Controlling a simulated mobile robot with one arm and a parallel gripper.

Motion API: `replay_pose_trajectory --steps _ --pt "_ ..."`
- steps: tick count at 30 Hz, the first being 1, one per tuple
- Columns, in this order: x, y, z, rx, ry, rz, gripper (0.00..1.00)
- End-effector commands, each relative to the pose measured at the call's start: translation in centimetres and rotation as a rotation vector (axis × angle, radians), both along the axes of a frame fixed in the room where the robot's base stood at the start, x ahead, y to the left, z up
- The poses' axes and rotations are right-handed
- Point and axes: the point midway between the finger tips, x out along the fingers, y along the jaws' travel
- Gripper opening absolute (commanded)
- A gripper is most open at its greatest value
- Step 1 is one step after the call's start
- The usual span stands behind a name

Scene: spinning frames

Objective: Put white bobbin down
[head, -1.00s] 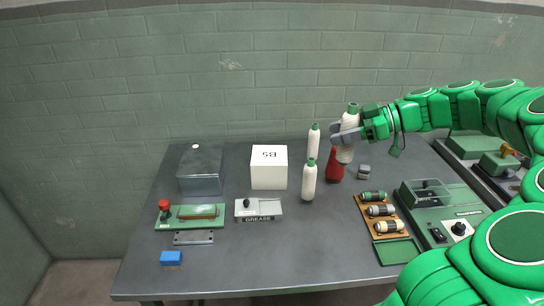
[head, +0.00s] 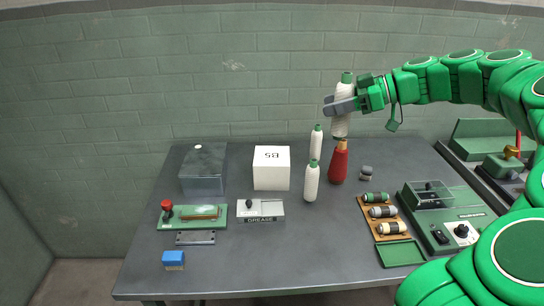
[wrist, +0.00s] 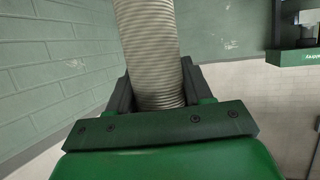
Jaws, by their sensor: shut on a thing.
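My gripper (head: 340,104) is shut on a white bobbin (head: 341,125) with a green top and holds it upright, raised above the back of the table. The held bobbin (wrist: 150,50) also fills the middle of the wrist view, with its ribbed thread between the jaws. Two more white bobbins with green tops stand on the table, one farther back (head: 316,143) and one nearer (head: 311,181). A red bobbin (head: 338,165) with a tan top stands to their right, below the held bobbin.
A wooden rack (head: 371,224) of spools and a green machine (head: 440,215) are at right. A small grey object (head: 366,173) stands right of the red bobbin. The front middle table is clear.

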Motion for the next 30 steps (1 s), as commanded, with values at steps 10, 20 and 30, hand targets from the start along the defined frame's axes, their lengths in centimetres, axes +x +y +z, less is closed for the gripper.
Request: replay_pose_trajectory --steps 10,20,30 --pt "2.7 4.4 0.2 -0.003 0.002 -0.117 0.17" --pt "5.4 9.6 0.2 0.0 0.005 -0.302 0.17" --pt "6.7 12.8 -0.2 0.004 0.004 -0.457 0.17"
